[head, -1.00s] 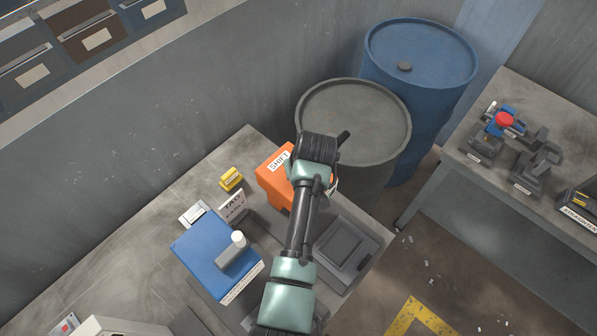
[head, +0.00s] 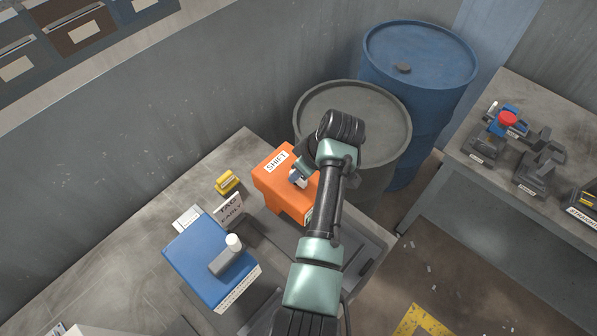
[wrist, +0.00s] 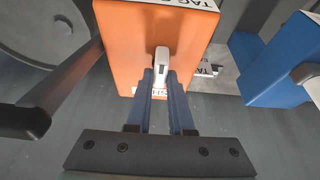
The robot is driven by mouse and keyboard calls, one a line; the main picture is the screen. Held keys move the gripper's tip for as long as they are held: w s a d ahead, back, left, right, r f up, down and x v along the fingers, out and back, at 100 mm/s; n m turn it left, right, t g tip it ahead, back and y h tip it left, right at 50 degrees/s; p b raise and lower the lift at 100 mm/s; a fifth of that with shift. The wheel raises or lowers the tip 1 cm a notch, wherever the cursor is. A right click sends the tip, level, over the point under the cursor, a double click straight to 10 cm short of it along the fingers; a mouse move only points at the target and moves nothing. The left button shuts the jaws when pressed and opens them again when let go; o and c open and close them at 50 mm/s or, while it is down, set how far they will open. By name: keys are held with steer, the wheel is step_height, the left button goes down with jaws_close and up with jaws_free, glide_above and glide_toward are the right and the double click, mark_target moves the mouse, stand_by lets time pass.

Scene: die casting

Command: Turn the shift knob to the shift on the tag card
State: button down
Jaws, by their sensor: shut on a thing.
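The orange box (head: 284,199) labelled SHIFT stands near the back of the bench; it also fills the top of the wrist view (wrist: 128,40). The shift knob (wrist: 162,58) is a pale pointer-shaped handle on the box. My gripper (wrist: 161,80) has its two blue fingers shut on the knob. In the head view my gripper (head: 297,178) is at the upper right of the box, partly hidden by my wrist. The tag card (head: 229,211), a white upright card reading TAG and EARLY, stands left of the box. The knob's setting marks cannot be read.
A blue box (head: 200,262) with a grey, white-tipped lever stands at the lower left. A yellow block (head: 227,182) and a small paper card (head: 187,218) lie on the bench. A grey drum (head: 385,120) and a blue drum (head: 440,62) stand behind the bench.

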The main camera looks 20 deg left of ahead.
stand_by(0.3)
steer(key=c, duration=0.8)
jaws_free()
steer(key=b+v, duration=0.3)
steer(key=v, duration=1)
steer(key=shift+a, duration=0.15)
